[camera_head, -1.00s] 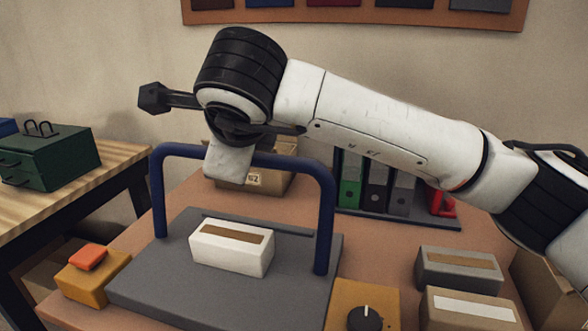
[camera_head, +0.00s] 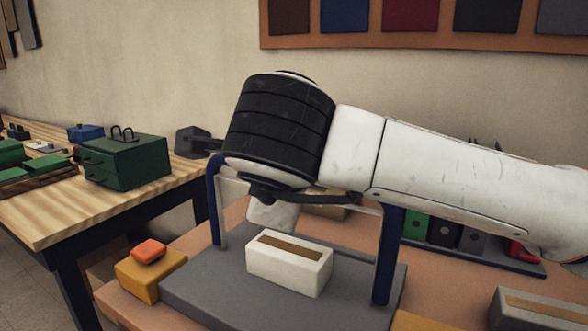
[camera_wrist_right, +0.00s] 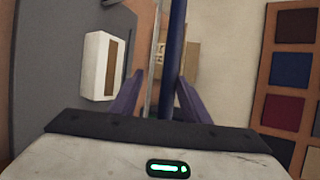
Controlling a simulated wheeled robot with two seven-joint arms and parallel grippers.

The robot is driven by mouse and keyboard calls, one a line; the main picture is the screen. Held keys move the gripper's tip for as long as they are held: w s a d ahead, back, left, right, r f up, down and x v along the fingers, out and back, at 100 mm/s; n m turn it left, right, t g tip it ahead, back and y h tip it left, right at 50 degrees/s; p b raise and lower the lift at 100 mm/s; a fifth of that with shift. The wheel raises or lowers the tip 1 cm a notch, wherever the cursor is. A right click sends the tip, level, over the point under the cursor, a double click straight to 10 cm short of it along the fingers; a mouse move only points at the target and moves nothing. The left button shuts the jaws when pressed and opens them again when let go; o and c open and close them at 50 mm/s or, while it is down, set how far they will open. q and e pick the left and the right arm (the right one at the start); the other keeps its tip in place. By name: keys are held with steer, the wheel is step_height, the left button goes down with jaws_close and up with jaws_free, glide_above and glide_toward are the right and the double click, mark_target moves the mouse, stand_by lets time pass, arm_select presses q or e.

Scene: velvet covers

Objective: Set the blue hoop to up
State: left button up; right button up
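The blue hoop (camera_head: 388,255) stands over a grey base plate (camera_head: 190,287) in the head view. Its two legs show, while most of its top bar is hidden by my right arm. In the right wrist view the hoop's blue bar (camera_wrist_right: 175,55) runs between the fingers of my right gripper (camera_wrist_right: 160,78). The fingers are apart. The right-hand finger appears close to the bar, and a gap shows on the left-hand side. In the head view my wrist hides the fingertips. My left gripper is not in view.
A white box (camera_head: 290,264) sits on the plate under the hoop. An orange button on a yellow block (camera_head: 150,268) stands at the left. A grey box (camera_head: 540,310) is at front right, and binders (camera_head: 440,231) stand behind. A wooden side table (camera_head: 45,215) holds a green chest (camera_head: 125,163).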

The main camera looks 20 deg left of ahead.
steer(key=shift+o, duration=0.8)
steer(key=shift+f, duration=0.7)
steer(key=shift+r, duration=0.15)
steer(key=v, duration=1)
steer(key=shift+r, duration=0.45)
